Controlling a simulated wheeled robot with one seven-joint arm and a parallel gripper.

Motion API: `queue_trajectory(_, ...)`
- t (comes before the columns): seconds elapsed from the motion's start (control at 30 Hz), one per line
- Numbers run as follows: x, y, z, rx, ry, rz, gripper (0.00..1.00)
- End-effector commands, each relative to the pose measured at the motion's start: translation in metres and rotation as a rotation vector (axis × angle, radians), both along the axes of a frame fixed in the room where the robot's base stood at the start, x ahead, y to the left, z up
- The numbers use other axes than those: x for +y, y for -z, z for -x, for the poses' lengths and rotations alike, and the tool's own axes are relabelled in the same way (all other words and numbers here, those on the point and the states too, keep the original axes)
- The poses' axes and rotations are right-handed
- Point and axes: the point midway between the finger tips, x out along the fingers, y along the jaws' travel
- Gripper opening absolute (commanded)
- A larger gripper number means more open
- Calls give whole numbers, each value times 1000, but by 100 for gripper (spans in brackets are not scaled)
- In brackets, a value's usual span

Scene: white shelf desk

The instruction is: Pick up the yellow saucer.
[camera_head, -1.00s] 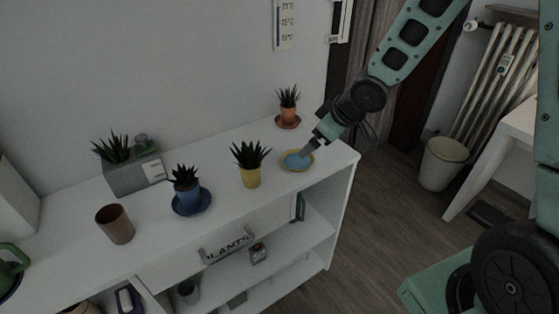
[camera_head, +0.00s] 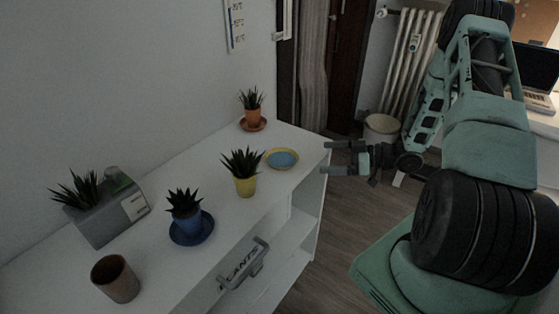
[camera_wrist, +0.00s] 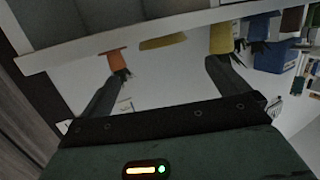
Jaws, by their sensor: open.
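The yellow saucer (camera_head: 282,159) lies flat on the white shelf top near its right end. It has a yellow rim and a blue inside. In the wrist view the saucer (camera_wrist: 163,42) shows edge-on near the top, in an upside-down picture. My gripper (camera_head: 327,158) is open and empty, to the right of the saucer and clear of it, around the shelf's right end. Its two fingers (camera_wrist: 164,72) are spread wide in the wrist view, with nothing between them.
A yellow pot with a plant (camera_head: 246,186) stands just left of the saucer. An orange pot on a saucer (camera_head: 253,117) stands behind it. A blue potted plant (camera_head: 187,218), a grey planter (camera_head: 108,218) and a brown cup (camera_head: 115,279) are farther left.

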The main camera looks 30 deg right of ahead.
Motion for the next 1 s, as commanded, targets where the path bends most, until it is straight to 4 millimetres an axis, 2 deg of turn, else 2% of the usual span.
queue_trajectory(0.03, 9, 1, -8, 1, -3, -4, 100)
queue_trajectory(0.3, 43, 11, -46, 1, -2, -1, 100)
queue_trajectory(0.67, 61, 17, -64, 1, -2, -1, 100)
queue_trajectory(0.9, 87, 23, -87, 0, -3, 0, 100)
queue_trajectory(1.0, 92, 25, -93, 1, 1, 0, 100)
